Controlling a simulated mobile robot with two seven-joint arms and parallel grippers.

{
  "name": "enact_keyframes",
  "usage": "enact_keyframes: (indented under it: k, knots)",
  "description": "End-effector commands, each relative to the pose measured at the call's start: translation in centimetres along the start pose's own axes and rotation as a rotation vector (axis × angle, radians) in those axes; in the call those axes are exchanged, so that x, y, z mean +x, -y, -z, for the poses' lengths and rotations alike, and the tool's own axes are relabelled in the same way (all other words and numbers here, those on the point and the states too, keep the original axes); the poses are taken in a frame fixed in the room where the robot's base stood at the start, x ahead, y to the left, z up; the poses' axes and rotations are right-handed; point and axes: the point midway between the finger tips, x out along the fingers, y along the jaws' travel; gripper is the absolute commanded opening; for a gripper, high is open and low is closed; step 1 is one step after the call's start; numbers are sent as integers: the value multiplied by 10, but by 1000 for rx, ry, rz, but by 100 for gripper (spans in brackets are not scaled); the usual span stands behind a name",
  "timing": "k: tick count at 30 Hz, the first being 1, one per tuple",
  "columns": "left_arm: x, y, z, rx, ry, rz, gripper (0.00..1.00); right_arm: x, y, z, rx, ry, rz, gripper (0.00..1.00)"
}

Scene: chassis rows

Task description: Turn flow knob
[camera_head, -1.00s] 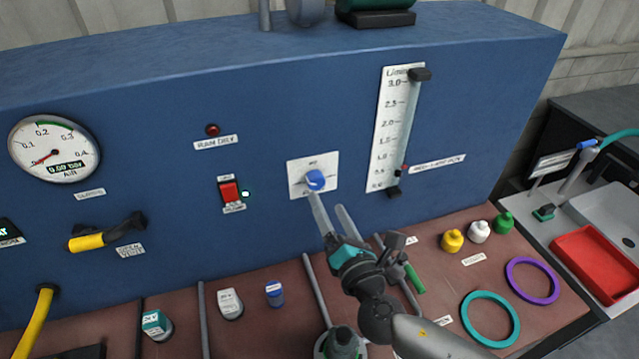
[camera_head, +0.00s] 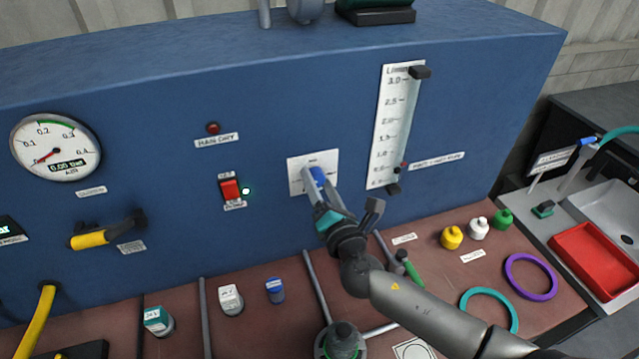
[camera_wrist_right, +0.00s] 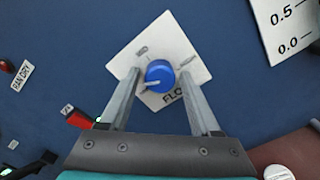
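The blue flow knob (camera_head: 318,176) sits on a white plate (camera_head: 330,160) on the blue panel. In the right wrist view the knob (camera_wrist_right: 159,75) is round, with a pale mark at its lower left. My right gripper (camera_wrist_right: 159,72) is open, one finger on each side of the knob. Small gaps seem to show between the fingertips and the knob; I cannot tell whether either touches. In the head view my right gripper (camera_head: 312,182) is at the knob and partly hides it. My left gripper is not in view.
A white flow scale (camera_head: 396,125) with a red marker stands right of the knob. A red switch (camera_head: 230,189) is left of it. A pressure gauge (camera_head: 55,147) and yellow-handled valve (camera_head: 88,240) are farther left. Bottles, rings and a red tray (camera_head: 597,262) lie below.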

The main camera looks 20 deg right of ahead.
Motion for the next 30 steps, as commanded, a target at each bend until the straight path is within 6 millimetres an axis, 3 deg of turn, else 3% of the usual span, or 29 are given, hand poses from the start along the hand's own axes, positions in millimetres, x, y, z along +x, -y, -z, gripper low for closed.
enact_keyframes:
  k: [2, 16, 30]
  knots:
    - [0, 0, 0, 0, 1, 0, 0, 0, 0, 0, 0, 0, 0, 54]
    - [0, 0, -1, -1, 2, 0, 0, 0, 0, 0, 0, 0, 0, 1]
    - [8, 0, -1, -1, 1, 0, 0, 0, 1, 1, 76, 2, 1, 0]
